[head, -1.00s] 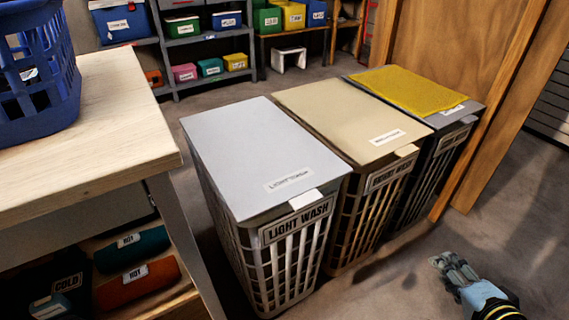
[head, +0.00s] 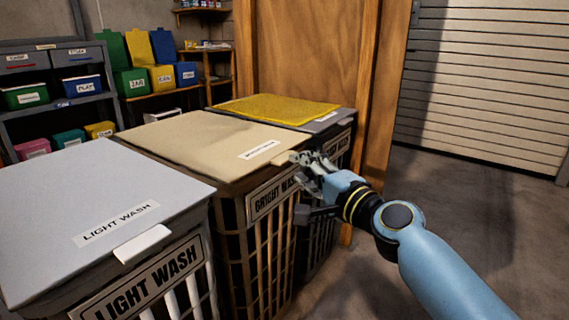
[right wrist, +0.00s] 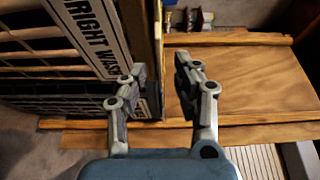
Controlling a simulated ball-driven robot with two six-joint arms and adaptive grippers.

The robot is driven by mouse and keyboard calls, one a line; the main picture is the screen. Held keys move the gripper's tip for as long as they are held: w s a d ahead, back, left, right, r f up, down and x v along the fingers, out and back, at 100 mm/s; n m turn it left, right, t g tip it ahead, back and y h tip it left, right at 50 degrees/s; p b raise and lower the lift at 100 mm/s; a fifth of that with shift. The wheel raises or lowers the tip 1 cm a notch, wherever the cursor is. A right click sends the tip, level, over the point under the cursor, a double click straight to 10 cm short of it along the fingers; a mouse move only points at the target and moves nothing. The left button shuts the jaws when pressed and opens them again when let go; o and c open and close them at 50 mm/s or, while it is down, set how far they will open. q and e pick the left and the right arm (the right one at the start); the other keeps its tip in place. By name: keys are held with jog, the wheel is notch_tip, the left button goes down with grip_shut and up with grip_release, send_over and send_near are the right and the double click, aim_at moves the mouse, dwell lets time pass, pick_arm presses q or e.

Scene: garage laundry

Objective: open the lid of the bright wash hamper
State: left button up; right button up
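The bright wash hamper (head: 236,240) stands in the middle of the row, with dark slatted sides and a "BRIGHT WASH" sign (head: 271,194). Its flat beige lid (head: 205,135) lies closed on top, with a white label near the front edge. My right gripper (head: 303,172) is at the lid's front right edge, beside the small front tab; contact cannot be told. In the right wrist view its two fingers (right wrist: 160,90) are spread apart, with the hamper's sign to their left. My left gripper is not in view.
The light wash hamper (head: 80,215) stands close at left with its grey lid shut. A third hamper, with a yellow cloth (head: 275,108) on top, stands behind. Wooden boards (head: 375,120) rise at the back right. The floor (head: 475,215) at right is clear.

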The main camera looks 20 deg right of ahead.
jog(key=x, duration=0.5)
jog(key=shift+w+a+b, duration=0.1)
jog(key=shift+w+b, duration=0.25)
jog(key=shift+f, duration=0.1)
grip_shut()
